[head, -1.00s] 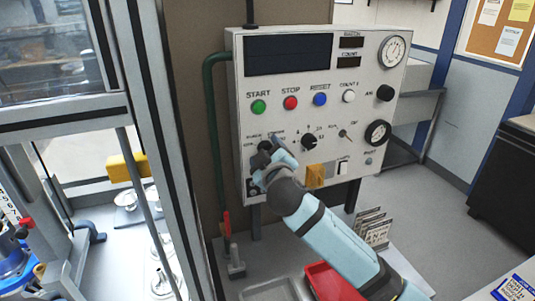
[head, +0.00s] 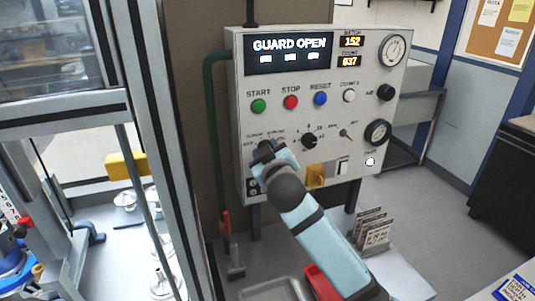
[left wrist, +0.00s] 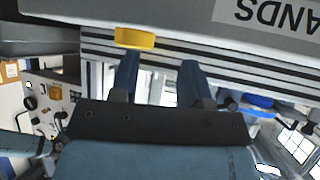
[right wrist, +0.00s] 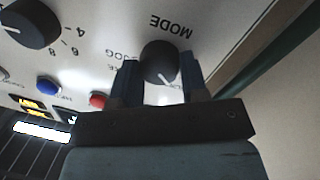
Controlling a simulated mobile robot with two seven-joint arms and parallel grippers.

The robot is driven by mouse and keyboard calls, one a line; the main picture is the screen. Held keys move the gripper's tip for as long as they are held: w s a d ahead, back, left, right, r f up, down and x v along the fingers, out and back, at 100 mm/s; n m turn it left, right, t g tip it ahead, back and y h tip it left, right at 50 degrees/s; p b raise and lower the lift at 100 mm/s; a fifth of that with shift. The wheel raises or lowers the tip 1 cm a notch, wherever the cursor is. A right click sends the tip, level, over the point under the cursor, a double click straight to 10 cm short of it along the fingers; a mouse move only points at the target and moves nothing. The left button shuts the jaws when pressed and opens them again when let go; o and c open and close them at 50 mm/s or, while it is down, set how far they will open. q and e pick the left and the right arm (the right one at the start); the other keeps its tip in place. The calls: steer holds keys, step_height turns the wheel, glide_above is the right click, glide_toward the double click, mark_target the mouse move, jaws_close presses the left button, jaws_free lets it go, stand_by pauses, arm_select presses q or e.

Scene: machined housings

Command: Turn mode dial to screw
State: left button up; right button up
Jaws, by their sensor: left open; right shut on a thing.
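The mode dial (right wrist: 158,62) is a round dark knob on the white control panel (head: 380,60). In the right wrist view it sits between the two fingers of my right gripper (right wrist: 156,84), which is shut on it. The upside-down labels MODE and JOG show near it. A pale pointer mark shows on the knob's lower right, but I cannot tell which position it selects. In the head view my right gripper (head: 265,154) covers the dial and part of its labels. My left gripper (left wrist: 160,75) is open and empty, seen only in the left wrist view.
The panel's display (head: 289,51) reads GUARD OPEN. A second black knob (head: 308,140), coloured buttons and gauges lie close by. A green pipe (head: 211,150) runs along the panel's left side. A yellow block (left wrist: 135,38) lies just beyond my left fingers.

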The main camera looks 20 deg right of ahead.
steer(key=shift+m+g+p, duration=0.3)
steer(key=shift+m+p, duration=0.15)
steer(key=shift+m, duration=2.15)
steer(key=o, duration=0.9)
